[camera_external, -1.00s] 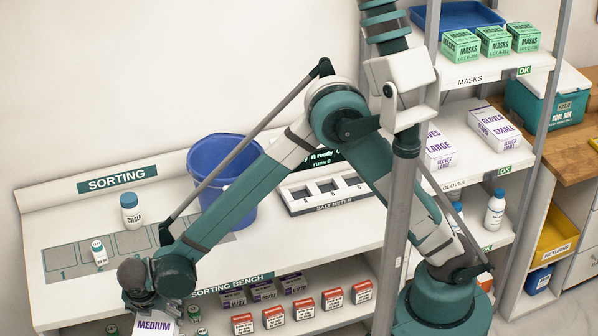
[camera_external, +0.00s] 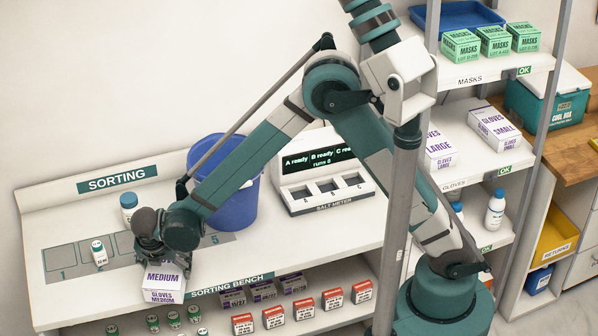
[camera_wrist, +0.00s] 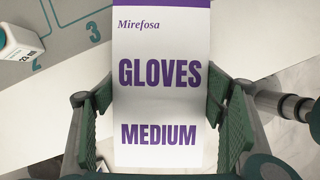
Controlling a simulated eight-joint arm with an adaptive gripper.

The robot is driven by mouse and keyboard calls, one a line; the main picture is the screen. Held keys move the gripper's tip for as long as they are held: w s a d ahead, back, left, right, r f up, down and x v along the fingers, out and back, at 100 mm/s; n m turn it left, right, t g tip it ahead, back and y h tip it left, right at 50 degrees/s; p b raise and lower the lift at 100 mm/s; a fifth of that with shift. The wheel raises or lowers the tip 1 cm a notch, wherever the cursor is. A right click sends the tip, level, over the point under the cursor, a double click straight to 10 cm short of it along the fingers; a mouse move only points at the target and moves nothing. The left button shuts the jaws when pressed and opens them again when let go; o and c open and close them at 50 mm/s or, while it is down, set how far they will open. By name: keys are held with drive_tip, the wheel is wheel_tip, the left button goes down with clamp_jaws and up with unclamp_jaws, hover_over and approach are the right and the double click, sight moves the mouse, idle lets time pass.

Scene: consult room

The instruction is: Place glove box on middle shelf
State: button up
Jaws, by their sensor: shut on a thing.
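The medium glove box (camera_external: 164,282), white with purple print, is at the front edge of the sorting bench in the external view. In the wrist view the glove box (camera_wrist: 160,85) fills the middle, its "GLOVES MEDIUM" face toward the camera. My gripper (camera_external: 155,255) is shut on it from above; the green finger pads (camera_wrist: 163,115) lie along both its sides. The middle shelf (camera_external: 470,150), labelled GLOVES, stands at the right and carries a large glove box (camera_external: 438,150) and a small glove box (camera_external: 494,128), with a gap between them.
A blue bin (camera_external: 232,190) and a salt meter (camera_external: 322,180) stand on the bench. A white bottle (camera_external: 99,252) is left of my gripper. Mask boxes (camera_external: 495,41) sit on the shelf above. A grey rack post (camera_external: 398,220) stands in front.

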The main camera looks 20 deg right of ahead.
drive_tip(key=w+d, duration=0.2)
drive_tip(key=w, duration=0.2)
drive_tip(key=w+d+p, duration=0.1)
drive_tip(key=w, duration=0.4)
drive_tip(key=w+d+p, duration=0.1)
drive_tip(key=w+d, duration=0.1)
drive_tip(key=w, duration=0.3)
drive_tip(key=shift+d, duration=0.35)
drive_tip(key=shift+w+d, duration=0.1)
drive_tip(key=shift+w, duration=0.1)
drive_tip(key=w, duration=0.1)
drive_tip(key=w+d, duration=0.1)
drive_tip(key=w+f, duration=0.1)
drive_tip(key=shift+w+d+p, duration=0.25)
drive_tip(key=shift+w+p, duration=0.1)
drive_tip(key=shift+f, duration=0.25)
drive_tip(key=shift+f, duration=0.2)
drive_tip(key=o, duration=1.2)
drive_tip(key=shift+r, duration=0.25)
